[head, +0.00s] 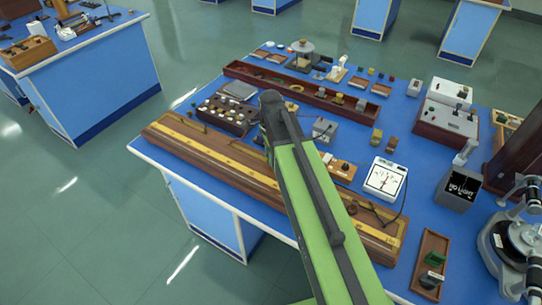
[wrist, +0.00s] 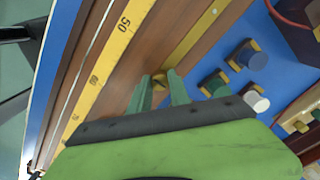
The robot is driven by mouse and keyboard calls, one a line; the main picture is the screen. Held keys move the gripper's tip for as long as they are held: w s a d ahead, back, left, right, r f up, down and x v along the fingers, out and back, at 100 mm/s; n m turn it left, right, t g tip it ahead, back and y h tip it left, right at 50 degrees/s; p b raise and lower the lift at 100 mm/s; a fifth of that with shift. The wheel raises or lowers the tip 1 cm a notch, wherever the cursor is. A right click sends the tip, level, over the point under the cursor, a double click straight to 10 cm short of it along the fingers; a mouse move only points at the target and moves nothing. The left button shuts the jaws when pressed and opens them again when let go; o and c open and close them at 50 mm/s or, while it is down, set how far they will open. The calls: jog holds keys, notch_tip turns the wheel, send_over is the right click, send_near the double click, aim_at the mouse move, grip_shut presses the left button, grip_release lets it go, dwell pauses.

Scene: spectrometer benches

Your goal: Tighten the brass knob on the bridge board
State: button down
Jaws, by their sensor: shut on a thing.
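The bridge board is a long wooden board (head: 215,152) with a yellow scale along it, lying at the front edge of the blue bench. In the wrist view the board (wrist: 128,75) fills the middle and left, with its scale (wrist: 110,50) running diagonally. My gripper (wrist: 160,82) is over the board, its two green fingers shut on a small brass knob (wrist: 172,78) by the far brass strip. The fingers partly cover the knob. In the head view my green arm hides the knob and the fingertips.
A dark box with several knobs (head: 222,115) stands behind the board. A white dial meter (head: 385,179) and a small wooden tray (head: 431,258) are at the right. In the wrist view several posts, one white-topped (wrist: 257,101), stand close to the right of my fingers.

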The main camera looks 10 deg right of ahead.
jog(key=c, duration=1.2)
grip_release()
notch_tip(320, 180, up, 18)
jog(key=p, duration=1.7)
jog(key=shift+f, duration=0.25)
jog(key=shift+f, duration=0.2)
